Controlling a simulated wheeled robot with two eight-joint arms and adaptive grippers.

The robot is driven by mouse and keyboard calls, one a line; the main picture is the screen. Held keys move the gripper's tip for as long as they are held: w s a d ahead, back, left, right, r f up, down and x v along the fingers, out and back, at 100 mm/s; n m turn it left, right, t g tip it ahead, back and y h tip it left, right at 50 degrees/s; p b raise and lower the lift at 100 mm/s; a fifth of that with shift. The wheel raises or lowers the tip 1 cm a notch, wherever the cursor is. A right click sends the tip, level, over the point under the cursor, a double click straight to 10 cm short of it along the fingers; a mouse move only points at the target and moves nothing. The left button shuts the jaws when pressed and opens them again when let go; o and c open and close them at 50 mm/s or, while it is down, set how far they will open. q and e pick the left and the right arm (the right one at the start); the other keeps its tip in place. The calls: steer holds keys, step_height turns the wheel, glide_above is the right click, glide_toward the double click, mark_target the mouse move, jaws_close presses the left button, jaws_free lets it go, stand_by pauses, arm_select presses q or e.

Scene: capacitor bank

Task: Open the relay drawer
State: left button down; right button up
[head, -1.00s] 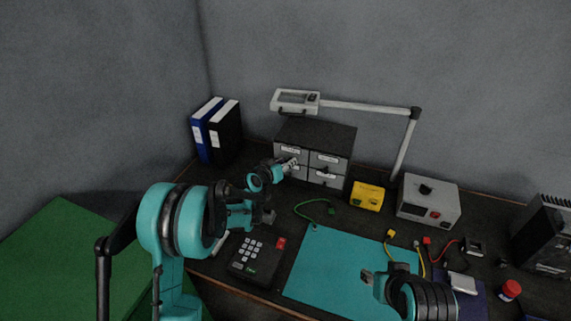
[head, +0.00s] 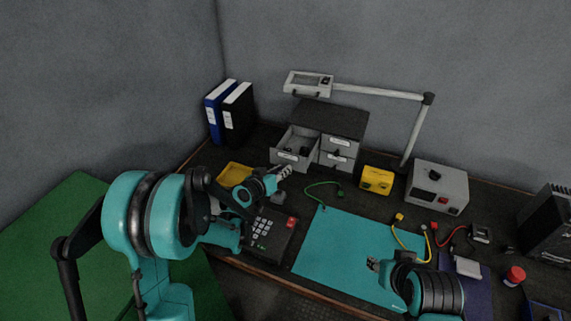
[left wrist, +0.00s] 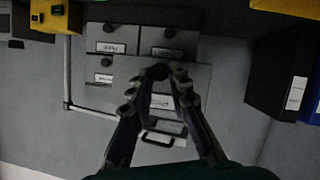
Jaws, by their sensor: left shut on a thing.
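The grey drawer cabinet (head: 336,118) stands at the back of the bench, with small labelled drawers. Its upper left drawer (head: 292,158) is pulled out, with dark items inside. I cannot read its label for certain. My left gripper (head: 284,173) is at this drawer's front, shut on its dark knob (left wrist: 158,72). In the left wrist view, the fingers of my left gripper (left wrist: 158,82) close around the knob and partly hide the drawer front (left wrist: 192,75). The other drawers are shut. My right gripper (head: 373,264) is over the teal mat; its opening is unclear.
A yellow tray (head: 233,174) and a black keypad box (head: 270,235) lie near my left arm. A yellow box (head: 376,180) and a grey instrument (head: 437,187) stand right of the cabinet. Binders (head: 237,116) stand left. The teal mat (head: 335,240) is mostly clear.

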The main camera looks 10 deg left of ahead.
arm_select(q)
steer(key=shift+w, duration=0.1)
steer(key=c, duration=1.4)
jaws_free()
steer(key=v, duration=0.7)
steer(key=shift+s+r, duration=0.1)
steer(key=shift+s, duration=0.1)
steer(key=s+a+r+g+y, duration=0.1)
steer(key=s+g, duration=0.1)
steer(key=s, duration=0.6)
steer(key=s+a+g+y, duration=0.1)
steer(key=s+g+y, duration=0.1)
steer(key=s, duration=0.6)
steer(key=s+a+r+g+y, duration=0.1)
steer(key=s+a+y, duration=0.1)
steer(key=s, duration=0.7)
steer(key=shift+s+r+n+g, duration=0.1)
steer(key=shift+r+n+g, duration=0.2)
steer(key=shift+r+g, duration=0.1)
